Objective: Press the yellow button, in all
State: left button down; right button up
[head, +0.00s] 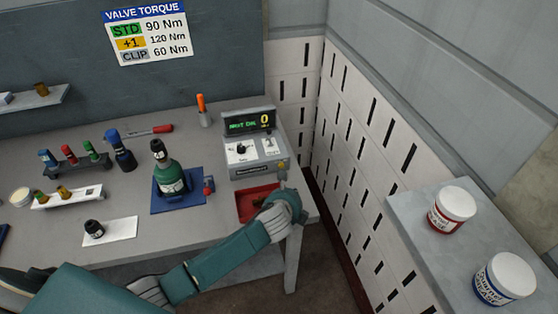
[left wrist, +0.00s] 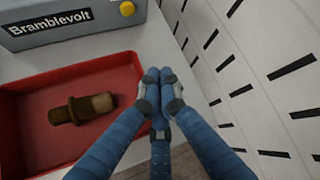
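The yellow button (left wrist: 127,8) is on the front face of the grey Bramblevolt box (left wrist: 60,22), near its right end. In the head view the box (head: 258,172) stands at the back right of the bench, and the button (head: 281,166) shows just above my left gripper (head: 283,183). In the left wrist view my left gripper (left wrist: 158,77) has its blue fingers closed together, with nothing seen between them. The fingertips are apart from the button, below and to its right in that view. My right gripper is not in view.
A red tray (left wrist: 95,62) holding a brass fitting (left wrist: 82,109) lies in front of the box. A slotted white wall (head: 352,120) is close on the right. A green bottle (head: 170,178) stands on a blue mat (head: 165,205) further left.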

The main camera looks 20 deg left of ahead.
aim_at(281, 165)
pick_arm(q)
jog(key=shift+s+d+r, duration=0.15)
jog(key=shift+s+r, duration=0.05)
jog(key=shift+s, duration=0.05)
jog(key=shift+w+a+f+b, duration=0.1)
jog(key=shift+w+a, duration=0.75)
jog(key=shift+w, duration=0.4)
jog(key=shift+w+a+r+b, duration=0.1)
jog(key=shift+w+a+b, duration=0.05)
jog(key=shift+w+a, duration=0.9)
jog(key=shift+w+a+f+b, duration=0.1)
jog(key=shift+w+a, duration=0.55)
jog(key=shift+w, duration=0.8)
jog(key=shift+w+a, duration=0.2)
jog(key=shift+w, duration=0.15)
jog(key=shift+w+a, duration=0.25)
jog(key=shift+w, duration=0.05)
jog(key=shift+s+d+p, duration=0.35)
jog(key=shift+s+d, duration=0.1)
jog(key=shift+s, duration=0.2)
jog(key=shift+s+d, duration=0.1)
